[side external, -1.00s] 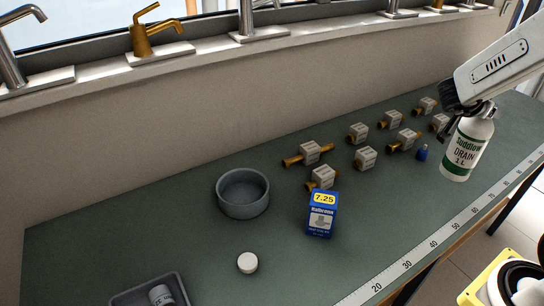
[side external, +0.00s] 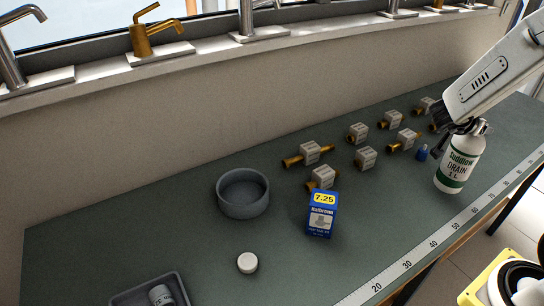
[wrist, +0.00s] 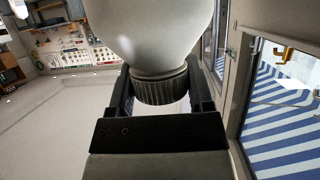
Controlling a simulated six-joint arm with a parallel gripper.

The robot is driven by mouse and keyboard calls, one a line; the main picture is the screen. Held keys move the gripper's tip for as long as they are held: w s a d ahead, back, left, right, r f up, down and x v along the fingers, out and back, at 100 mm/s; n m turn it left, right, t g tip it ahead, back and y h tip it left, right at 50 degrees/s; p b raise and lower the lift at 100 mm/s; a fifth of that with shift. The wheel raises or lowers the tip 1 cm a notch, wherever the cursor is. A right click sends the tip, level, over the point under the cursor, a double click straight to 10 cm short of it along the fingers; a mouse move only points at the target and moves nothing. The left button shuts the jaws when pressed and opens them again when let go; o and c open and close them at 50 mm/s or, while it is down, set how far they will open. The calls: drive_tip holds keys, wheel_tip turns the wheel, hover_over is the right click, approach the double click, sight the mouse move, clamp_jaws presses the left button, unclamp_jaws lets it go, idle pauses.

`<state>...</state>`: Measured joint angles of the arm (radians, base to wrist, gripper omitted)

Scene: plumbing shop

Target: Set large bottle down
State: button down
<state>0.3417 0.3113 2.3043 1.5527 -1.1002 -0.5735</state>
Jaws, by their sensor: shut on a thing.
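The large bottle (side external: 459,165) is white with a green label reading "DRAIN 1 L" and stands upright at the right of the side view, by the ruler edge. Whether its base touches the bench cannot be told. My gripper (side external: 466,128) is shut on the bottle's neck from above. In the wrist view the ribbed collar of the bottle (wrist: 160,40) sits between the two dark fingers of my gripper (wrist: 161,92). The bench (side external: 120,240) is dark green.
Several tagged brass fittings (side external: 365,158) and a small blue bottle (side external: 422,153) stand left of the large bottle. A blue box (side external: 321,215), a grey bowl (side external: 243,193), a white lid (side external: 247,263) and a grey tray (side external: 130,299) are further left. Bench near the ruler (side external: 420,256) is clear.

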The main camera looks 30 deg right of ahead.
sight(467, 136)
drive_tip(key=shift+f, duration=1.7)
unclamp_jaws()
drive_tip(key=shift+f, duration=0.15)
drive_tip(key=shift+r, duration=0.2)
drive_tip(key=v, duration=1.2)
drive_tip(key=shift+w, duration=0.1)
